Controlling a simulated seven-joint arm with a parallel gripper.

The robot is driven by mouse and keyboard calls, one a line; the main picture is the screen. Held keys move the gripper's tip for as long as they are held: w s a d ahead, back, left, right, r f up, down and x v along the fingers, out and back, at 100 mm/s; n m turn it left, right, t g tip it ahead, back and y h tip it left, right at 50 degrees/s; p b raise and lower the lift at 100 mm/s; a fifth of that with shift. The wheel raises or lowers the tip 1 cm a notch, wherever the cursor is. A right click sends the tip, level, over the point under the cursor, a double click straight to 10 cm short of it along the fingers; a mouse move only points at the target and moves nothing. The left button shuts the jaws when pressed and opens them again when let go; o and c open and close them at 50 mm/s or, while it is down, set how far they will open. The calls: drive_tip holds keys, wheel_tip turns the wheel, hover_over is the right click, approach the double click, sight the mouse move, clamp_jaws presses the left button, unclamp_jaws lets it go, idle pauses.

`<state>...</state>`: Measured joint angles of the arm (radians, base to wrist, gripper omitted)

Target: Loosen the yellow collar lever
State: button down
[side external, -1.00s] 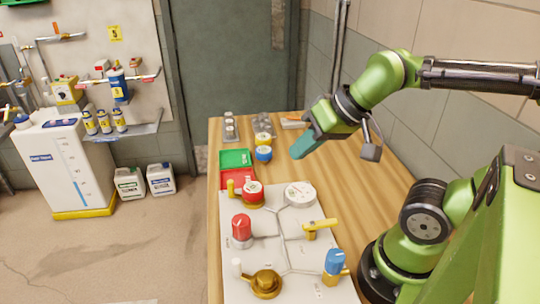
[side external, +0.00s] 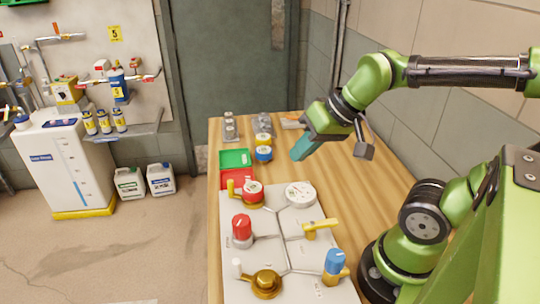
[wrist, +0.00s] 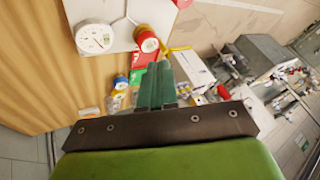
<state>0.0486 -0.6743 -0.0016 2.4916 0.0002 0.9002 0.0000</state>
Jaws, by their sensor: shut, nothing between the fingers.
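A round red-and-white fitting with a yellow collar (side external: 252,192) stands at the far left of the pale panel, with a yellow lever (side external: 231,188) upright at its left side. It also shows near the top of the wrist view as a red-ringed fitting (wrist: 146,40), with the yellow lever (wrist: 176,48) to its right. Another yellow lever (side external: 320,225) lies across the right part of the panel. My gripper (side external: 298,156) has teal fingers, pressed together and empty. It hangs above the table behind the panel, apart from the levers. The fingers also show in the wrist view (wrist: 155,84).
A white gauge (side external: 300,194), red knob (side external: 241,228), blue knob (side external: 335,261) and brass fitting (side external: 266,283) crowd the panel (side external: 262,220). Green (side external: 235,158) and red (side external: 238,178) trays lie behind it. The table's right side (side external: 375,180) has bare wood.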

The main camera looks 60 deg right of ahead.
drive_tip(key=w+d+f+m+g+y, duration=0.2)
drive_tip(key=w+d+f+m+y, duration=0.1)
drive_tip(key=w+d+m, duration=0.4)
drive_tip(key=w+d+f+m+g+y, duration=0.3)
drive_tip(key=w+d+f+m, duration=0.3)
drive_tip(key=w, duration=0.5)
drive_tip(key=shift+d+f+m+y, duration=0.2)
drive_tip(key=shift+d+m+y, duration=0.6)
drive_tip(key=shift+d+m, duration=0.2)
drive_tip(key=shift+a+f, duration=0.1)
drive_tip(key=shift+a, duration=0.05)
drive_tip(key=x, duration=1)
drive_tip(key=shift+a, duration=0.2)
drive_tip(key=shift+w+a, duration=0.15)
drive_tip(key=shift+a, duration=1)
drive_tip(key=shift+w+a, duration=0.1)
drive_tip(key=shift+a, duration=0.45)
